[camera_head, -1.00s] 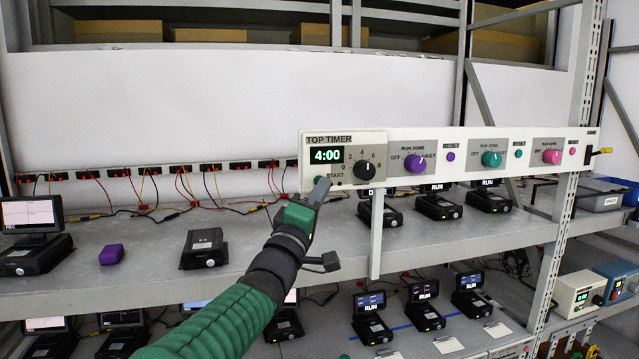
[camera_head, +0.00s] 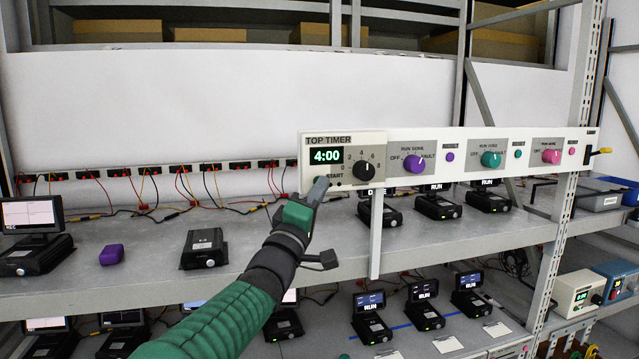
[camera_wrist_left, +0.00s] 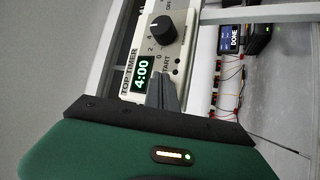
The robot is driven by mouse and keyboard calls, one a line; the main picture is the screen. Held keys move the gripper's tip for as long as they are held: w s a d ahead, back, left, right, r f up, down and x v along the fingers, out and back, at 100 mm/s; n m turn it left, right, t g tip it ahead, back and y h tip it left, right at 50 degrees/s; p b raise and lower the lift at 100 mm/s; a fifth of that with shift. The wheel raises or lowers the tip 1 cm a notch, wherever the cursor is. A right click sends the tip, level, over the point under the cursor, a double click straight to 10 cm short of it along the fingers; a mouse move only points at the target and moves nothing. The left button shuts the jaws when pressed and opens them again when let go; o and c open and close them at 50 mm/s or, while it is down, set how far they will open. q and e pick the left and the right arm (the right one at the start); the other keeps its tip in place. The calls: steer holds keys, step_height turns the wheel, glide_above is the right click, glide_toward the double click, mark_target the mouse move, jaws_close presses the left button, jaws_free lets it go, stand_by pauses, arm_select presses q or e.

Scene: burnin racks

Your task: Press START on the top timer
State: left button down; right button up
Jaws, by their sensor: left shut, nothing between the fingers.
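The top timer (camera_head: 369,144) is a pale panel at the left end of the long control strip. Its display (camera_head: 327,156) reads 4:00, and a black knob (camera_head: 367,168) sits to the right of it. The START label lies under the display. My left gripper (camera_head: 320,186) is shut and empty, its fingertips at the panel's lower left by the START label. They hide the START button, and I cannot tell whether they touch it. The left wrist view shows the fingertips (camera_wrist_left: 160,88) in front of the timer face (camera_wrist_left: 186,30) beside the display. My right gripper is not in view.
The strip continues right with a purple knob (camera_head: 414,163), a teal knob (camera_head: 491,159) and a pink knob (camera_head: 551,157). A purple block (camera_head: 111,254) and several black devices stand on the shelf (camera_head: 150,285). A grey upright (camera_head: 376,235) stands below the timer.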

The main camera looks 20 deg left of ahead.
arm_select(q)
steer(key=shift+w+a+p, duration=0.2)
steer(key=shift+w+p, duration=0.1)
stand_by(0.4)
stand_by(0.4)
steer(key=shift+s+d+b, duration=0.45)
steer(key=shift+s+b, duration=0.25)
steer(key=shift+b, duration=0.05)
steer(key=s+d+b, duration=0.1)
steer(key=s+b, duration=0.1)
steer(key=s+d+b, duration=0.1)
steer(key=s+d, duration=0.1)
steer(key=shift+b, duration=0.4)
steer(key=shift+a, duration=0.1)
